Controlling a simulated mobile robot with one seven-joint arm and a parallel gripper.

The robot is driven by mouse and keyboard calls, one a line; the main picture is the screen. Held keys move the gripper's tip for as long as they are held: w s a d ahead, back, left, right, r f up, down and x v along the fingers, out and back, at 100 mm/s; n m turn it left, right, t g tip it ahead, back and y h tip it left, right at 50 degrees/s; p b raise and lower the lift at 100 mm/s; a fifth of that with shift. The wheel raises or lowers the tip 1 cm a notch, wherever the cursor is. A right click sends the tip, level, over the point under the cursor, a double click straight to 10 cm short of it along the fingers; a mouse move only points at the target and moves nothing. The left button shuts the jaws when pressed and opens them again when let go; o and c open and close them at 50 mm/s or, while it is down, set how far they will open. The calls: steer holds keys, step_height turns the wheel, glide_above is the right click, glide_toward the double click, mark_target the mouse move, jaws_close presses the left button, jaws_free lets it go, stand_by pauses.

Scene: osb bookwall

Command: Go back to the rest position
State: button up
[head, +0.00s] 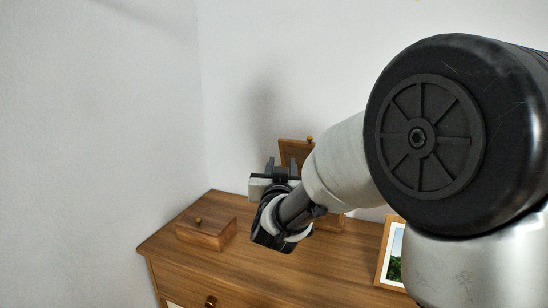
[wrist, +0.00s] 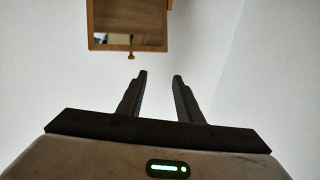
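My gripper (head: 280,166) is raised above the wooden dresser, near the middle of the head view. In the wrist view its two dark fingers (wrist: 159,76) stand apart with nothing between them, so it is open and empty. A wood-framed piece with a small knob (head: 295,148) is partly hidden behind my gripper and arm. In the wrist view this piece (wrist: 128,22) looks like a mirror and sits at the top, beyond the fingertips and apart from them.
The wooden dresser (head: 290,272) stands against white walls in a corner. A small wooden box (head: 207,233) with a knob is at its left, and a framed picture (head: 394,255) at its right. My arm hides much of the right side. The left wall (head: 95,130) is bare.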

steer(key=s+d+f+n+g, duration=0.15)
steer(key=s+d+g, duration=0.25)
steer(key=s, duration=0.7)
steer(key=s+d+f+g+y, duration=0.1)
steer(key=s+d+f+g, duration=0.25)
steer(key=s, duration=0.85)
steer(key=s+d+f+g, duration=0.25)
steer(key=s+g, duration=0.25)
steer(key=s, duration=0.6)
step_height(320, 180, up, 21)
steer(key=s+d+p, duration=0.1)
steer(key=p, duration=1.9)
steer(key=shift+s+f, duration=0.15)
steer(key=shift+s, duration=0.1)
